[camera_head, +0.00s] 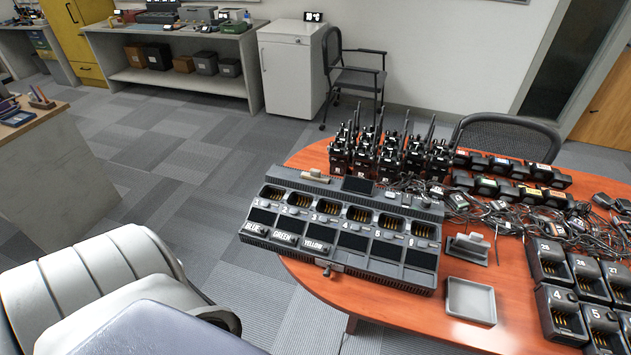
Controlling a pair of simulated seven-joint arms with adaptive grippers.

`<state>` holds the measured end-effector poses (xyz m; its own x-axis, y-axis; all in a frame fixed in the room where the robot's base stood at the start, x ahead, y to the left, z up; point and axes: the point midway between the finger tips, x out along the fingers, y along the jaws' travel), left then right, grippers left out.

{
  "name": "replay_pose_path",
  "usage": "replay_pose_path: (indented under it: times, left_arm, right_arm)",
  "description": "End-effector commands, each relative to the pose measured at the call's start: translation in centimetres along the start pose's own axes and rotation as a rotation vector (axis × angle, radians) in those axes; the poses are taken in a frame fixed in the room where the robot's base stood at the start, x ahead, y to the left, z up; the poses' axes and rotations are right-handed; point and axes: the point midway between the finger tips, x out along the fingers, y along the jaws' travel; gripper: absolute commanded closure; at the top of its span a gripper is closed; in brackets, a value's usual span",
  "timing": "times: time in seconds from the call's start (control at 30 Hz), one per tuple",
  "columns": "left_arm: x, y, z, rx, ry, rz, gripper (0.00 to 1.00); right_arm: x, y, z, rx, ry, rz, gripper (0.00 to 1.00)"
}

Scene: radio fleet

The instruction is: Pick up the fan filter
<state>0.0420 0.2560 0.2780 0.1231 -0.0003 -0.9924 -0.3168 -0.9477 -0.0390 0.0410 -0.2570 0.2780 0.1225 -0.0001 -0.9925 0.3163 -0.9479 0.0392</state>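No part in view can be told for certain as the fan filter. A large dark multi-bay charger (262,222) lies on the red-brown table (460,290), with numbered empty bays and BLUE, GREEN and YELLOW labels. A small metal latch or knob (328,269) sits at its front edge. A small tan piece (315,176) lies on its back left edge. A shallow grey tray (470,300) stands empty right of the charger. A small grey holder (468,248) stands behind the tray. Neither of my grippers is in view.
Several upright black radios (388,160) stand behind the charger. Rows of batteries (510,190) and tangled black cables (520,218) lie to their right. Several small numbered chargers (562,312) fill the table's right side. An office chair (508,135) stands behind the table. Bare wood shows around the tray.

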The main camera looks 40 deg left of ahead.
Motion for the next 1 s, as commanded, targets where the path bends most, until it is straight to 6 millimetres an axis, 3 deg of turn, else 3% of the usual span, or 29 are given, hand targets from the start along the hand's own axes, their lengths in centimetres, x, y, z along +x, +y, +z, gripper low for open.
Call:
replay_pose_path:
  times: [0.4,0.43,1.0]
  left_arm:
    - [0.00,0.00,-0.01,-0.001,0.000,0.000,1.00]
    - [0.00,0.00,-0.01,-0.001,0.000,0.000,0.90]
    - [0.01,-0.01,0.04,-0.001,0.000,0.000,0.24]
  right_arm:
    - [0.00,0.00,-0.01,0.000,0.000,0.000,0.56]
    - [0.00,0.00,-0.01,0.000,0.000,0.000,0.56]
    - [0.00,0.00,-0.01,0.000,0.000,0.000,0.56]
